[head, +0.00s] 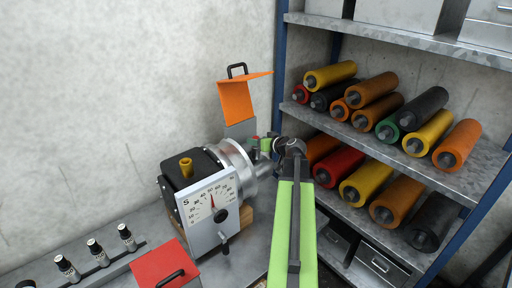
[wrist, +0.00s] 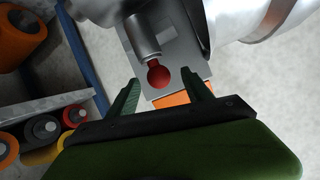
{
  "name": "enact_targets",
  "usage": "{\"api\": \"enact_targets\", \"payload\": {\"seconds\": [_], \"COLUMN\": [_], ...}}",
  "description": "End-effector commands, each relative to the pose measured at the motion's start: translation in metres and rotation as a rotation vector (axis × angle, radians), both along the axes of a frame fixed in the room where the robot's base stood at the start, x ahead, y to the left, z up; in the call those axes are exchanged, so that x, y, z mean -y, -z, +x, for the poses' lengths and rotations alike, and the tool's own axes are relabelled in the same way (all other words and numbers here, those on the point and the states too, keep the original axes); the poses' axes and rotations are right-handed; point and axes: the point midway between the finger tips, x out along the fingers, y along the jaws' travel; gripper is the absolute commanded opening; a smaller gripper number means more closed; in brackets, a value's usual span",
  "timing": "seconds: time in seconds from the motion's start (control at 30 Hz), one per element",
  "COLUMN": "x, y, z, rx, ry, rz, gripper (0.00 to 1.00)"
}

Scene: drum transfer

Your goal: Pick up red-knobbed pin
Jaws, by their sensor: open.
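The red-knobbed pin (wrist: 158,74) shows in the wrist view as a round red ball at the end of a grey metal sleeve, in front of a grey plate. My gripper (wrist: 161,92) is open, with one green finger on each side of the knob's line. The knob appears just beyond the fingertips, between them; whether they touch it I cannot tell, but nothing is gripped. In the head view my gripper (head: 265,146) is small, at the right end of the machine's metal drum (head: 237,160), and largely hides the pin.
The dial box (head: 211,207) and an orange guard (head: 236,100) stand beside the drum. A shelf rack (head: 475,155) of coloured rollers stands close on the right.

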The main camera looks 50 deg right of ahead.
Motion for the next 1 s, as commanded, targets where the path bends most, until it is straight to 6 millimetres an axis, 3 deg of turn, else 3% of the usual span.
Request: {"api": "enact_targets", "payload": {"seconds": [0.27,0.6,0.8,1.0], "x": [0.002,0.015,0.014,0.014], "y": [0.004,0.023,0.021,0.021], "z": [0.011,0.055,0.055,0.055], "rx": [-0.001,-0.001,0.0,-0.001], "ry": [-0.001,-0.002,0.0,-0.001], "rz": [-0.001,0.0,0.0,0.001], "gripper": [0.59,0.59,0.59,0.33]}}
